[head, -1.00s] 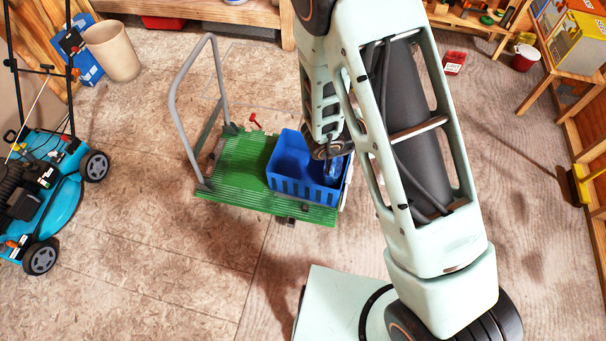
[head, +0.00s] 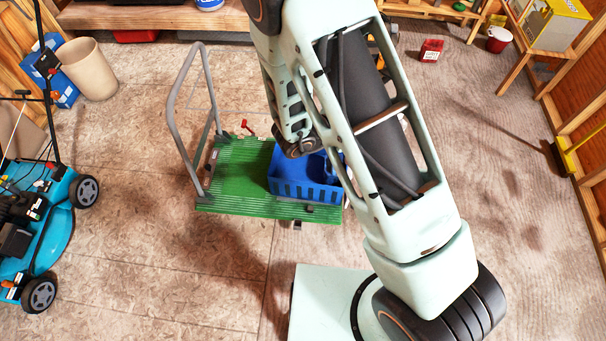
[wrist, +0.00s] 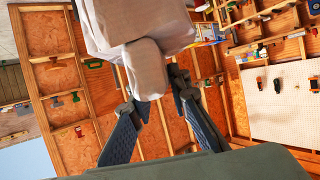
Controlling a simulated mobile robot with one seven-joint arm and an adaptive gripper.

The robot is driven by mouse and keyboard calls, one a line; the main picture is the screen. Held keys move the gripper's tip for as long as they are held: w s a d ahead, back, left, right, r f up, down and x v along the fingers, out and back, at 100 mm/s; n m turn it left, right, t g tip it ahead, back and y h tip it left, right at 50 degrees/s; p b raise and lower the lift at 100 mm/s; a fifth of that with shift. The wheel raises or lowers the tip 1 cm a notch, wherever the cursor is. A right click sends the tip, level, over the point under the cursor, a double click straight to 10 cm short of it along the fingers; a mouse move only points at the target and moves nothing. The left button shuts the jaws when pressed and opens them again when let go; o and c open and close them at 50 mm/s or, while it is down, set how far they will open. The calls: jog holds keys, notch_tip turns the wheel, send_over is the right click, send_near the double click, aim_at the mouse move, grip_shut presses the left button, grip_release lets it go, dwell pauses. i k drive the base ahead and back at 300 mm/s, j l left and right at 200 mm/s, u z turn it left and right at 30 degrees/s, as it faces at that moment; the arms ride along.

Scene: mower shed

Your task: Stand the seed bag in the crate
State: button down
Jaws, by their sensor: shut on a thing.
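The blue crate (head: 305,190) stands on the green deck of a platform cart in the head view. My arm passes over it and hides part of its inside and right side. In the wrist view my gripper (wrist: 158,92) is shut on a pale, whitish bag (wrist: 150,55), which I take to be the seed bag. The bag fills the upper middle of that view and its far end is cut off. In the head view the bag and the fingertips are hidden, and my wrist is near the crate's back left corner.
The green cart (head: 232,180) has a grey push handle (head: 172,120) at its left. A teal mower (head: 45,225) is at the far left, near a beige bin (head: 88,68). A red box (head: 432,50) lies on the floor at the back right. Floor left and front of the cart is clear.

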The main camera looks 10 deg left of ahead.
aim_at(293, 172)
jog(key=i+j, duration=0.1)
jog(key=j, duration=0.45)
jog(key=i+j, duration=0.1)
jog(key=j, duration=0.15)
jog(key=i+j, duration=0.15)
jog(key=j, duration=0.15)
jog(key=i+j, duration=0.1)
jog(key=j, duration=0.15)
